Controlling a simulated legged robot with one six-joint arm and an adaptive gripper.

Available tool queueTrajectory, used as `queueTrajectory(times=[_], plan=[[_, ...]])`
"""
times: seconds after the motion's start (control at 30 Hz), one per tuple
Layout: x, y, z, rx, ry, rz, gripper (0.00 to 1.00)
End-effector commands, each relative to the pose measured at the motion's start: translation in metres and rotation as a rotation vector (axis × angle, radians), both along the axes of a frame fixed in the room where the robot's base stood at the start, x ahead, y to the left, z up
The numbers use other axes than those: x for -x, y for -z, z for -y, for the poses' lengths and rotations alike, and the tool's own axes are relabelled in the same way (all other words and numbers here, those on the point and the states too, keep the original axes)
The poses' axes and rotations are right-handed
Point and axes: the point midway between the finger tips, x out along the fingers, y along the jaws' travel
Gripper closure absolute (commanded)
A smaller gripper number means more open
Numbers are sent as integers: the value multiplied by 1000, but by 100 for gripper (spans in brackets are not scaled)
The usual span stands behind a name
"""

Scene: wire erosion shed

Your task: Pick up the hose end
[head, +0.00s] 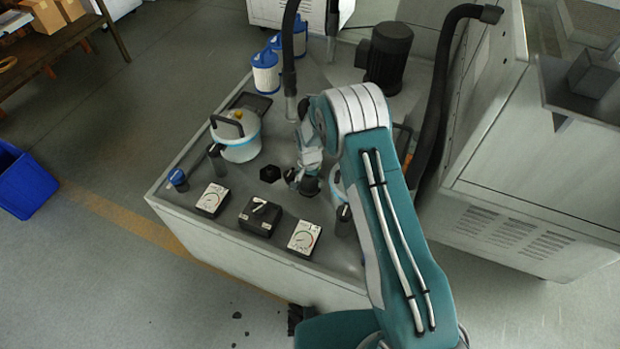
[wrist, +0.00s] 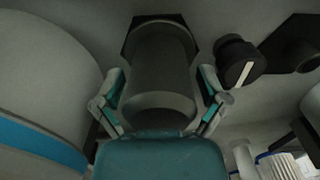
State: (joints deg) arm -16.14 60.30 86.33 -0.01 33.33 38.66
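A dark grey cylinder (wrist: 155,75), which looks like the hose end, stands in a black hexagonal base in the wrist view. In the head view my arm hides most of it; a dark rounded part (head: 310,186) shows below my gripper. My gripper (head: 309,168) is over the machine top. In the wrist view its two fingers (wrist: 160,90) stand open on either side of the cylinder. I cannot tell if the fingers touch it.
A white canister with a blue band (wrist: 30,115) is close on the left in the wrist view. A black knob (wrist: 240,62) and another hexagonal base (wrist: 292,50) are on the right. A hanging black hose (head: 289,60) and a motor (head: 388,58) stand behind.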

Motion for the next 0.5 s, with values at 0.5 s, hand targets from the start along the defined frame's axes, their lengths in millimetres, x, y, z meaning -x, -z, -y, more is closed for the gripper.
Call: queueTrajectory(times=[0.5], plan=[[-1, 0, -1, -1, -1, 1, 78]])
